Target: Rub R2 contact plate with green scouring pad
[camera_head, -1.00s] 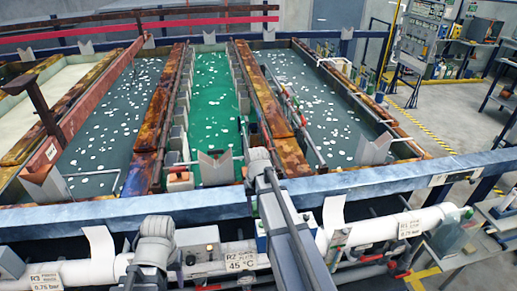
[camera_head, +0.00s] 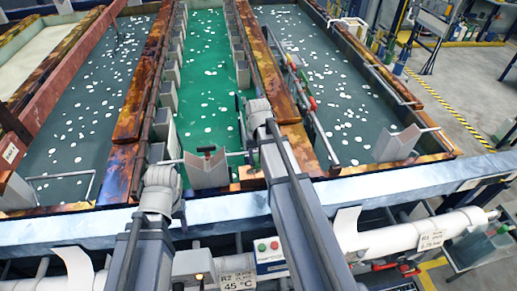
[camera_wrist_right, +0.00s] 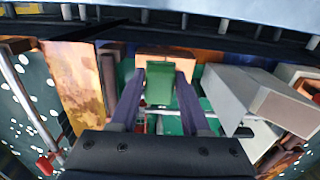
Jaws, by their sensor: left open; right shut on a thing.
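A copper-orange contact plate (camera_head: 250,173) sits on the near rim of the middle green tank, just right of a pale V-shaped saddle (camera_head: 207,171); it also shows in the right wrist view (camera_wrist_right: 166,64). My right gripper (camera_head: 249,153) points down over it. In the wrist view its two fingers (camera_wrist_right: 160,92) are shut on the green scouring pad (camera_wrist_right: 159,86). The pad overlaps the plate's edge there; I cannot tell whether they touch. The pad is not clear in the head view. My left gripper (camera_head: 183,214) is open and empty near the blue rail, partly hidden by my wrist.
A blue rail (camera_head: 385,186) runs across the front of the tanks. The saddle (camera_wrist_right: 270,95) stands close beside my right gripper. Below are white pipes (camera_head: 400,240) and an R2 label reading 45 °C (camera_head: 238,281). Rusty beams (camera_head: 265,75) flank the green bath.

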